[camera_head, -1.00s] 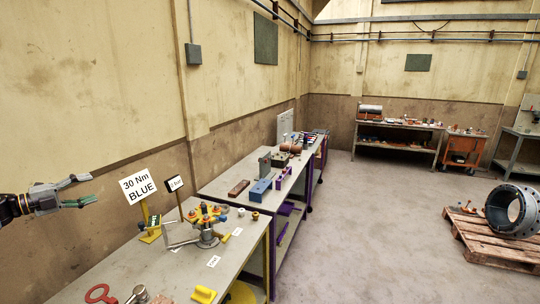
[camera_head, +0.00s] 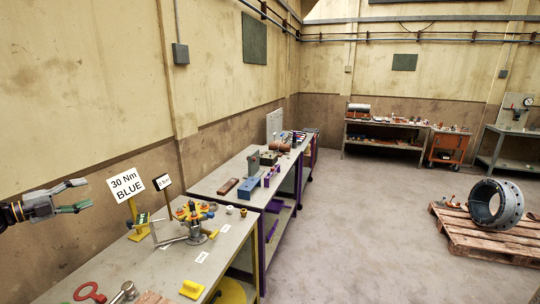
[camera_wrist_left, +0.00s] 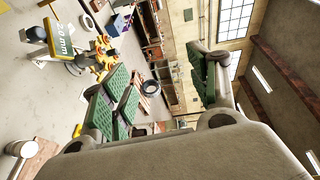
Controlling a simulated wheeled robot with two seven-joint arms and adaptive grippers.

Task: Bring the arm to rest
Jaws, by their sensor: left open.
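My left gripper (camera_head: 80,196) comes in from the left edge in the head view. Its fingers are apart and nothing is between them. It is in the air, left of the white "30 Nm BLUE" sign (camera_head: 126,184) and above the level of the near bench (camera_head: 150,262). In the left wrist view its green-padded fingers (camera_wrist_left: 165,85) are spread wide, with the room showing between them. My right gripper is not in view.
On the near bench stand a fixture with yellow and orange parts (camera_head: 194,212), a red ring tool (camera_head: 89,292) and a yellow block (camera_head: 191,289). A second bench (camera_head: 205,187) runs along the wall. A flanged pipe (camera_head: 496,204) sits on a pallet (camera_head: 480,237). Floor between is clear.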

